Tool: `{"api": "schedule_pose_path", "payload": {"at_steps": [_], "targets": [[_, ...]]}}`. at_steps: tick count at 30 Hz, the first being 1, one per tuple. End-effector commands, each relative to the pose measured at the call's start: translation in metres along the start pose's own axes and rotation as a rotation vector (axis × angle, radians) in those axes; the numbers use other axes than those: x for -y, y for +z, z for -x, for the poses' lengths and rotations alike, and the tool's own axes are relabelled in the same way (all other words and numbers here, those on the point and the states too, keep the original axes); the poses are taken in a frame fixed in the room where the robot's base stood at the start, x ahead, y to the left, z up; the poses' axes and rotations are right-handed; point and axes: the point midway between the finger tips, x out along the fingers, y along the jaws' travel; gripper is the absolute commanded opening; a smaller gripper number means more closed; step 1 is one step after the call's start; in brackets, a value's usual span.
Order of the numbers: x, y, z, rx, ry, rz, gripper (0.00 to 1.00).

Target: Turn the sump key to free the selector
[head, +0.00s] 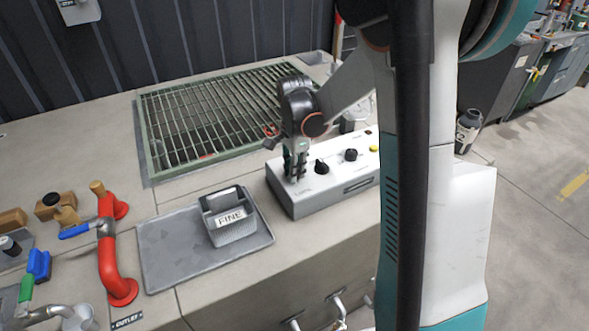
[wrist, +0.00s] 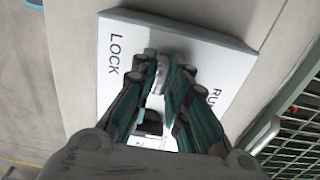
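The sump control box (head: 325,190) is a pale box with dark knobs, standing right of the grey tray. My gripper (head: 295,165) points down over its left end, with the fingertips close to the top face. In the wrist view my gripper (wrist: 163,72) has its two fingers near each other between the words LOCK (wrist: 114,54) and RUN. A small grey metal part shows between the fingertips; the fingers hide most of it, and I cannot tell whether they press on it. A black knob (wrist: 150,125) shows nearer, between the fingers. In the head view a black knob (head: 321,166) stands right of my gripper.
A green-framed grating (head: 146,140) lies behind the box. The grey tray (head: 165,262) holds a basket (head: 236,235) labelled FINE. Red piping (head: 108,250) with a blue-handled valve stands further left. My arm hides the box's right end.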

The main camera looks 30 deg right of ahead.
Motion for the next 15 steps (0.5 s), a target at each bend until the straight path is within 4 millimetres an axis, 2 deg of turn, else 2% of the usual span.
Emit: {"api": "schedule_pose_path", "payload": {"at_steps": [9, 15], "targets": [[0.0004, 0.0, 0.0002, 0.0, -0.001, 0.011, 0.0], [0.0004, -0.0001, 0.0004, 0.001, 0.0, 0.077, 0.0]]}}
